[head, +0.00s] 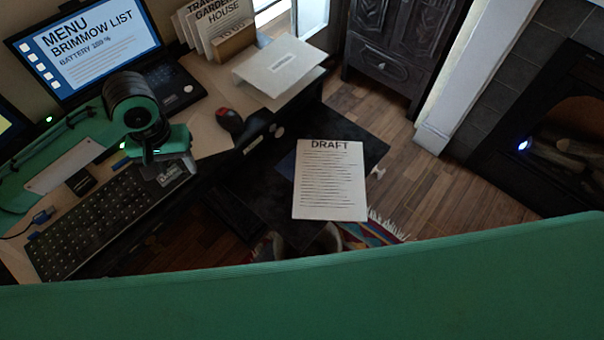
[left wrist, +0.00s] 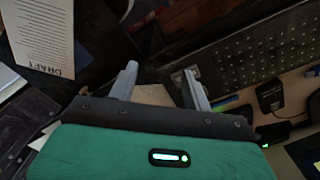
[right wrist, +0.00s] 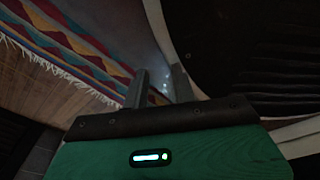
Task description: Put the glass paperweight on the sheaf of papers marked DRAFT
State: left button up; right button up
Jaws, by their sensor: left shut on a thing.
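The DRAFT sheaf (head: 330,182) lies face up on a dark surface right of the desk in the head view. It also shows at the upper left of the left wrist view (left wrist: 40,32). My left gripper (head: 172,163) is over the keyboard's right end, its fingers apart and shut on a small, dark, glassy block with lettering (head: 173,175), which I take as the glass paperweight. The block is hard to make out between the fingers (left wrist: 163,82) in the left wrist view. My right gripper (right wrist: 158,80) shows only in its wrist view, fingers apart, with nothing visible between them.
A carved cabinet (head: 400,45) and fireplace (head: 555,140) stand beyond. A patterned rug (right wrist: 75,40) lies on the floor.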

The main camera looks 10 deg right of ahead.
aim_at(346, 187)
jog(key=j+z, duration=0.15)
jog(key=z, duration=0.25)
jog(key=j+z, duration=0.2)
jog(key=z, duration=0.15)
jog(key=j+z, duration=0.15)
jog(key=z, duration=0.25)
jog(key=k+j+z, duration=0.1)
jog(key=z, duration=0.3)
jog(key=j+z, duration=0.35)
jog(key=z, duration=0.2)
